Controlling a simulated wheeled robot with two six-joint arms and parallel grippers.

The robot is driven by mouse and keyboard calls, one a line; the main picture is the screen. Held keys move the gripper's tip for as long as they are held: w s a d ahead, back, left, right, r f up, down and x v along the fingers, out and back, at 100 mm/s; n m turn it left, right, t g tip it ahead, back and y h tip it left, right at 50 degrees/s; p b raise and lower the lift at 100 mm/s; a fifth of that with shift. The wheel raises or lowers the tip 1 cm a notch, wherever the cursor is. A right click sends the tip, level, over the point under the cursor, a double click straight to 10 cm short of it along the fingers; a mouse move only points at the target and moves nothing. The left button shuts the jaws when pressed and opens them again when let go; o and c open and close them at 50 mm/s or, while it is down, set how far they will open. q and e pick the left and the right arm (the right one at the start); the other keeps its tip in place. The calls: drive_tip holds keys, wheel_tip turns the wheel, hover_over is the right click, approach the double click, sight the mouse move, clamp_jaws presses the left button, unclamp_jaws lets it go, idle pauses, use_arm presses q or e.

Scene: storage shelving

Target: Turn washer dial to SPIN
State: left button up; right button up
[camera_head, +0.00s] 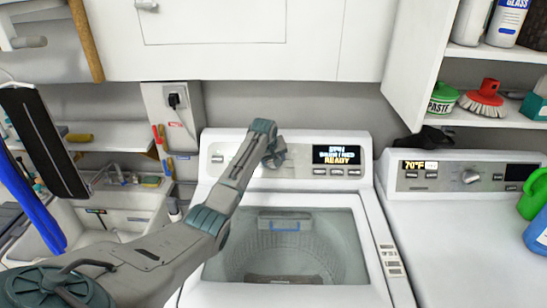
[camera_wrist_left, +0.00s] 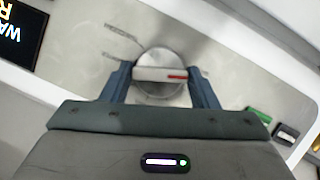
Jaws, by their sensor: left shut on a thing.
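The washer (camera_head: 222,182) stands in the middle of the head view, a white top-loader with its dial on the back panel. The round silver dial (camera_wrist_left: 160,57) shows in the wrist view; its raised grip bar has a red mark at the picture's right end. My left gripper (camera_wrist_left: 160,76) has one finger on each side of this bar and is shut on it. In the head view my left gripper (camera_head: 273,157) covers most of the dial. My right gripper is out of view.
A white machine with its own dial (camera_head: 469,177) stands at the right. A shelf (camera_head: 462,117) above it holds a green tub (camera_head: 442,98) and a red brush (camera_head: 485,95). A sink (camera_head: 125,224) is at the left. White cabinets (camera_head: 215,20) hang above the washer.

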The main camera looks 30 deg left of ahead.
use_arm(q)
drive_tip(key=shift+r+n+t+p, duration=0.1)
drive_tip(key=shift+n+t+p, duration=0.2)
drive_tip(key=shift+n, duration=0.4)
drive_tip(key=o, duration=1)
drive_tip(key=shift+c, duration=0.2)
drive_tip(key=shift+s, duration=0.1)
